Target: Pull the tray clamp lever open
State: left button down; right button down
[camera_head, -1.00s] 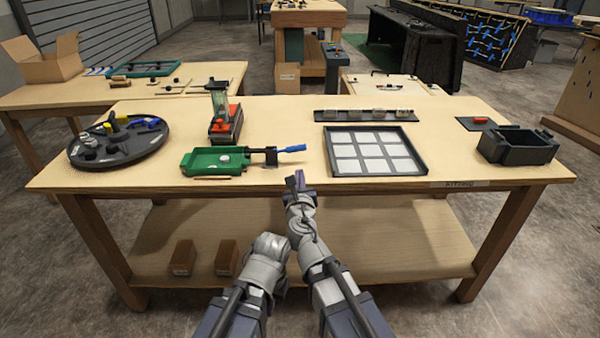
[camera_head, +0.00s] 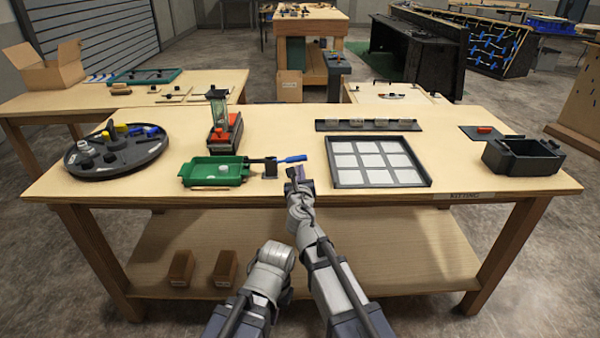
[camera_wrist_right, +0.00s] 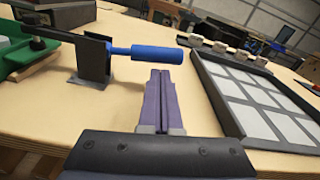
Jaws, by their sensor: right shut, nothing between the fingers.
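The tray clamp lever has a blue handle (camera_head: 291,159) that points right from a dark clamp block (camera_head: 270,169) at the right end of a green tray (camera_head: 216,172). In the right wrist view the blue handle (camera_wrist_right: 148,53) lies just beyond and left of my fingertips. My right gripper (camera_head: 295,174) is at the table's front edge, just below the handle in the head view. Its fingers (camera_wrist_right: 160,78) are shut together with nothing between them, apart from the handle. My left arm is low in front of the table; its gripper jaws cannot be made out.
A black-framed grid tray (camera_head: 376,163) lies right of my right gripper. A red device with a clear cylinder (camera_head: 222,130) stands behind the green tray. A round dark turntable (camera_head: 117,153) is at left and a black bin (camera_head: 522,157) at right.

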pick_arm(q)
jog(key=shift+r, duration=0.1)
pick_arm(e)
jog(key=shift+r, duration=0.1)
pick_arm(q)
jog(key=shift+r, duration=0.15)
pick_arm(e)
jog(key=shift+r+n, duration=0.15)
jog(key=shift+n, duration=0.25)
